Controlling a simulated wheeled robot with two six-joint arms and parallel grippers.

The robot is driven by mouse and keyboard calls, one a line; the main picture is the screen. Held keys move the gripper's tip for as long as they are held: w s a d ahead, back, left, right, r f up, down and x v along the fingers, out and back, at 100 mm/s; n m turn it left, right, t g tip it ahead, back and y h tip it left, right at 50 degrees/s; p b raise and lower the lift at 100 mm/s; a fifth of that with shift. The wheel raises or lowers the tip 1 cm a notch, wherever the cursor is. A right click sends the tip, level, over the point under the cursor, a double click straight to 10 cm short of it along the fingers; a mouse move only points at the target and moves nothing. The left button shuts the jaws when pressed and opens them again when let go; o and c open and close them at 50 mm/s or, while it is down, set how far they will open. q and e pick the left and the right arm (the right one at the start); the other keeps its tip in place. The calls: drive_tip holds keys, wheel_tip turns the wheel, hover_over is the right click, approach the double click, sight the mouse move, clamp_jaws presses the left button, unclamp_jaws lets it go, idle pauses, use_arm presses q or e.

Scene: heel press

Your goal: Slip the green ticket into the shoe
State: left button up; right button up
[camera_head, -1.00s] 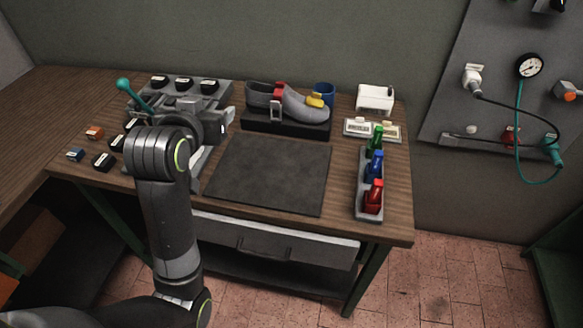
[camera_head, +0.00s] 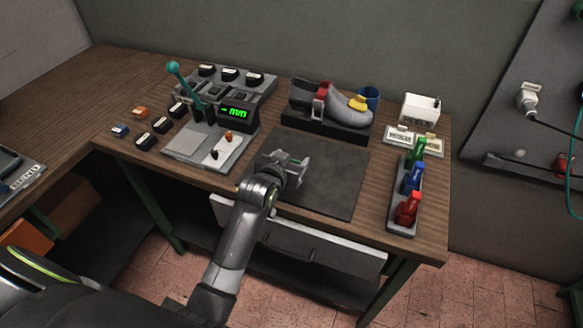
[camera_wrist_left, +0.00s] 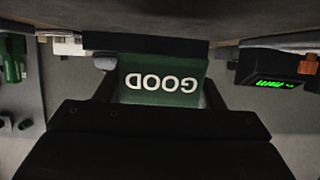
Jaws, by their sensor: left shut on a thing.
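My left gripper (camera_head: 294,166) is over the dark mat on the bench, in front of the shoe and apart from it. In the left wrist view it is shut on the green ticket (camera_wrist_left: 134,96), which carries the word GOOD upside down in white. The ticket cannot be made out in the head view. My right gripper is not in view.
A press panel with a teal lever (camera_head: 186,84) and a green-lit display (camera_head: 236,112) stands left of the mat (camera_head: 341,185). A rack (camera_head: 403,212) of green, blue and red items is at right. A blue cup (camera_head: 369,95) stands behind the shoe.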

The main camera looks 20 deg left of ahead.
use_arm(q)
drive_tip(key=shift+f, duration=1.75)
drive_tip(key=shift+f, duration=0.2)
drive_tip(key=o, duration=0.9)
drive_tip(key=shift+o, duration=0.2)
